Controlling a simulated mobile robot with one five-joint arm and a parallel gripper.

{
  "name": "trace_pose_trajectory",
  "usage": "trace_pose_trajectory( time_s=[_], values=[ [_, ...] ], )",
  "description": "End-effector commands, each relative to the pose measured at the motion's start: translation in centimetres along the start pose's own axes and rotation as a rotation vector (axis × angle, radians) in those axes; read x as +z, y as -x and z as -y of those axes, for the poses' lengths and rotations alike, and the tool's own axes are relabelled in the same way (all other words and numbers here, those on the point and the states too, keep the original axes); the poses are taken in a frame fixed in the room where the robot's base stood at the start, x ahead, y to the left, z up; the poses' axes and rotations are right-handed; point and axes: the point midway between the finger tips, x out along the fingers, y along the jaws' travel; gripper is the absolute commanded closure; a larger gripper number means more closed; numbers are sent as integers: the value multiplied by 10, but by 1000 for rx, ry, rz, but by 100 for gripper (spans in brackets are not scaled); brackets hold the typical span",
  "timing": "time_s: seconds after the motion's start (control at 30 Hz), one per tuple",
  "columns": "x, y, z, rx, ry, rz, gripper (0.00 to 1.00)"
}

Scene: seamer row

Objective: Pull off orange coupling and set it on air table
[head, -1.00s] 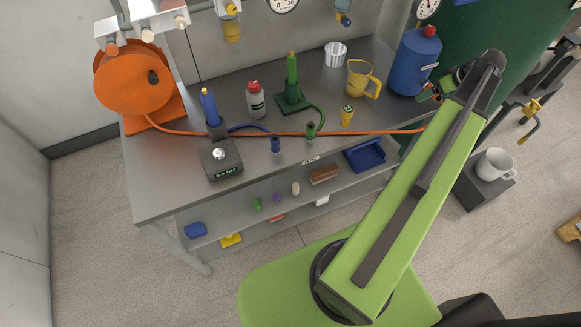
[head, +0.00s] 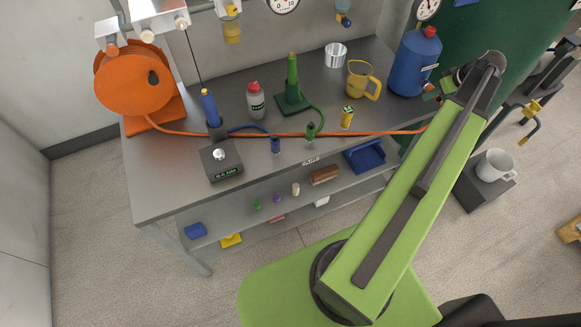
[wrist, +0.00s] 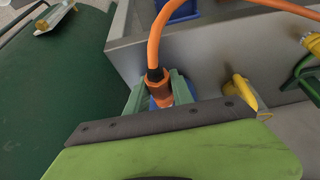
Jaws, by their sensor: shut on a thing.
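The orange coupling (wrist: 158,85) sits between the two pale green fingers of my gripper (wrist: 159,92) in the wrist view, and the gripper is shut on it. The orange hose (wrist: 156,40) runs up from the coupling. Something blue shows just beyond it; whether they touch is unclear. In the head view my gripper (head: 440,88) is at the right end of the table, by the blue jug (head: 415,62), mostly hidden by my arm. The coupling is hidden there. The grey metal table (head: 165,185), with a small label on its front edge, carries the orange hose (head: 290,134) across its top.
An orange hose reel (head: 130,85) stands at the table's left. The front left of the top is clear. A dark green surface (head: 500,50) rises at right.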

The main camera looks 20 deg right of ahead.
Motion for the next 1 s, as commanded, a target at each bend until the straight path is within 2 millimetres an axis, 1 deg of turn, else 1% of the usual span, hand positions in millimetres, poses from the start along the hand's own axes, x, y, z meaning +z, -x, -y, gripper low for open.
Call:
trace_pose_trajectory(
  time_s=[0.67,1.0],
  values=[
    [10,5,0,0,-1,3,100],
    [26,13,0,0,-1,1,100]
  ],
)
